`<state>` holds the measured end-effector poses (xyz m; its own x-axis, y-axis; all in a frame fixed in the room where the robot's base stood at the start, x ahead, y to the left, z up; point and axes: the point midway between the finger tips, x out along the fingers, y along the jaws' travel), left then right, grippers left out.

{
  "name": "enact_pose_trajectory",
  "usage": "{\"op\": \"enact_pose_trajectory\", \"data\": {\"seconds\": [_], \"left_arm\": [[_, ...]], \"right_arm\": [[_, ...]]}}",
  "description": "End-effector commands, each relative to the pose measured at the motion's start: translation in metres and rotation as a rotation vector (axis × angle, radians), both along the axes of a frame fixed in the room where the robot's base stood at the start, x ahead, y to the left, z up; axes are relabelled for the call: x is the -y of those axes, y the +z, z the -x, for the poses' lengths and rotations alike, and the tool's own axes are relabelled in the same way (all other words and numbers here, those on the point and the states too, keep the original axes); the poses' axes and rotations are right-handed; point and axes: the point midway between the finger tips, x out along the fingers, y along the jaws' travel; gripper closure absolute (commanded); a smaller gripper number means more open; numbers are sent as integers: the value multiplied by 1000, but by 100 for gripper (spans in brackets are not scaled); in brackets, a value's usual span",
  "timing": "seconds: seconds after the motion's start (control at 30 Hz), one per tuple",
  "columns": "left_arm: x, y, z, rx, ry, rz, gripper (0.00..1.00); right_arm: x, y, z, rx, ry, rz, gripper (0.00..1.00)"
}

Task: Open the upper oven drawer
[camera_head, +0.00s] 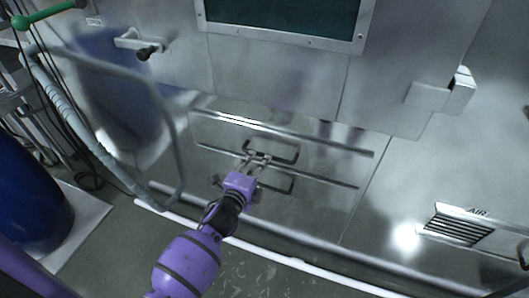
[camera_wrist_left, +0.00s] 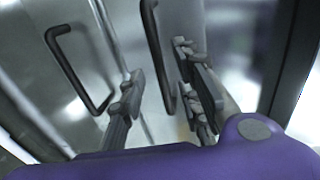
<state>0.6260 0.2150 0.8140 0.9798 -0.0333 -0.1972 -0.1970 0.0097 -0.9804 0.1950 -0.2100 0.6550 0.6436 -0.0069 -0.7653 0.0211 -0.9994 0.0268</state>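The upper oven drawer (camera_head: 222,133) is a metal front low on the oven, with a dark bar handle (camera_head: 285,158). It looks shut. A second drawer with a similar handle (camera_head: 280,188) lies just below it. My left gripper (camera_head: 257,158), on a purple arm, reaches the upper handle. In the left wrist view its two fingers (camera_wrist_left: 165,90) are apart, with one dark handle (camera_wrist_left: 154,45) in the gap between them. The other handle (camera_wrist_left: 70,75) is to the left, outside the fingers. Whether a finger touches the handle is unclear. My right gripper is not in view.
A dark oven window (camera_head: 285,12) is above. A curved grey hose (camera_head: 85,140) and a blue barrel (camera_head: 25,200) stand at the left. A box-shaped latch (camera_head: 445,93) and an air vent (camera_head: 458,230) are at the right. Floor in front of the drawers is clear.

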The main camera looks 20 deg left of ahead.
Motion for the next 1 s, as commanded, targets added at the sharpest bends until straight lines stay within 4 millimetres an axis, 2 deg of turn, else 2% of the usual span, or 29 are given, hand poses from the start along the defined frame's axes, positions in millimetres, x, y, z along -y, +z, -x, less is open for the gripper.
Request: {"op": "enact_pose_trajectory", "data": {"seconds": [0.07,0.13,0.3,0.47,0.7,0.93,1.0], "left_arm": [[1,-1,-16,3,0,2,69],[1,-3,-27,3,1,3,69],[2,-8,-48,1,1,3,69],[2,-10,-56,2,1,3,69],[2,-10,-57,2,1,4,69],[2,-10,-56,2,1,4,99],[2,-10,-56,2,1,4,100]], "right_arm": [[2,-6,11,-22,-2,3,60],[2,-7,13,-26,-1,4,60],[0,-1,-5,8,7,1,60],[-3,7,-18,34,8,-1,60],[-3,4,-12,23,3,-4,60],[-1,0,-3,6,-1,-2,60],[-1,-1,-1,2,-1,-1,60]]}}
